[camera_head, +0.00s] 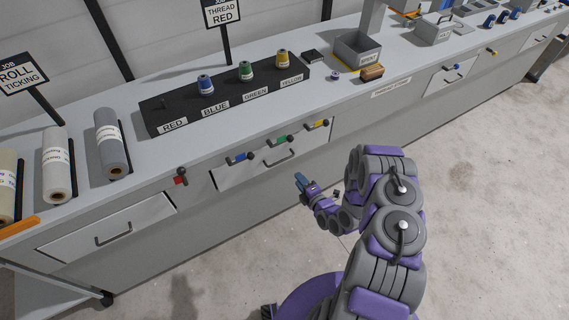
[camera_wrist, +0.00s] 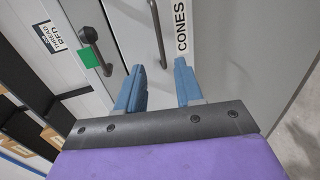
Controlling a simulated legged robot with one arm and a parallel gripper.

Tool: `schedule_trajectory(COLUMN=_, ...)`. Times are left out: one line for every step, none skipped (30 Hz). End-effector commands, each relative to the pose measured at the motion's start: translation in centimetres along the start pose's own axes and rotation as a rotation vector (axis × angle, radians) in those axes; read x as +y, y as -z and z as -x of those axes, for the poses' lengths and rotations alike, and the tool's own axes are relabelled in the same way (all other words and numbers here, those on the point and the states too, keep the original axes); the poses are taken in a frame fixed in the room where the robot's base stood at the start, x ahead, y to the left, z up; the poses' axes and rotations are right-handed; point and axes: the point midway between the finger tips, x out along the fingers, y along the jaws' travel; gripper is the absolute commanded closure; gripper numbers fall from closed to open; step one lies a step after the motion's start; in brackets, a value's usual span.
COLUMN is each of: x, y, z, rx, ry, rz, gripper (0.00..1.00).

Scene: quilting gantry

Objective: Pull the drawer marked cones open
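The drawer marked cones (camera_head: 238,176) is a pale panel in the counter front below the thread rack, and it looks closed. Its dark bar handle (camera_head: 281,163) is on the panel's lower middle. In the wrist view the CONES label (camera_wrist: 182,28) is beside the handle (camera_wrist: 158,32). My gripper (camera_head: 302,181) is just in front of and below the handle. In the wrist view its blue fingers (camera_wrist: 160,72) are apart with nothing between them. The handle lies just beyond the fingertips, roughly in line with the gap.
Blue, green (camera_head: 279,141) and yellow levers stick out above the drawer. The floor (camera_head: 480,190) at right is clear.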

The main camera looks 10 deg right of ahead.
Motion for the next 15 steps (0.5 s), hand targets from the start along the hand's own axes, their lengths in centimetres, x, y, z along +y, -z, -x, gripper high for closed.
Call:
schedule_trajectory(x=0.0, y=0.2, z=-0.9, rx=0.003, ry=-0.002, rz=0.001, gripper=0.64)
schedule_trajectory(x=0.0, y=0.2, z=-1.4, rx=0.003, ry=-0.002, rz=0.001, gripper=0.64)
schedule_trajectory(x=0.0, y=0.2, z=-2.2, rx=0.004, ry=-0.002, rz=0.002, gripper=0.64)
schedule_trajectory(x=0.0, y=0.2, z=-2.8, rx=0.004, ry=-0.002, rz=0.002, gripper=0.64)
schedule_trajectory(x=0.0, y=0.1, z=-3.4, rx=0.004, ry=-0.002, rz=0.002, gripper=0.64)
schedule_trajectory(x=0.0, y=0.1, z=-4.2, rx=0.003, ry=-0.001, rz=0.002, gripper=0.64)
schedule_trajectory(x=0.0, y=0.1, z=-4.8, rx=0.002, ry=-0.002, rz=0.001, gripper=0.64)
schedule_trajectory(x=-0.1, y=0.1, z=-5.4, rx=0.003, ry=-0.002, rz=0.001, gripper=0.64)
schedule_trajectory(x=0.0, y=0.1, z=-6.2, rx=0.003, ry=-0.003, rz=0.002, gripper=0.64)
schedule_trajectory(x=0.0, y=0.1, z=-6.8, rx=0.003, ry=-0.003, rz=0.002, gripper=0.64)
schedule_trajectory(x=0.0, y=0.1, z=-7.4, rx=0.003, ry=-0.003, rz=0.002, gripper=0.64)
schedule_trajectory(x=0.0, y=0.0, z=-8.1, rx=0.003, ry=-0.002, rz=0.002, gripper=0.64)
schedule_trajectory(x=-0.1, y=0.1, z=-8.6, rx=0.003, ry=-0.002, rz=0.001, gripper=0.64)
schedule_trajectory(x=0.0, y=0.1, z=-9.2, rx=0.003, ry=-0.002, rz=0.001, gripper=0.64)
schedule_trajectory(x=0.0, y=0.0, z=-9.8, rx=0.002, ry=-0.003, rz=0.002, gripper=0.64)
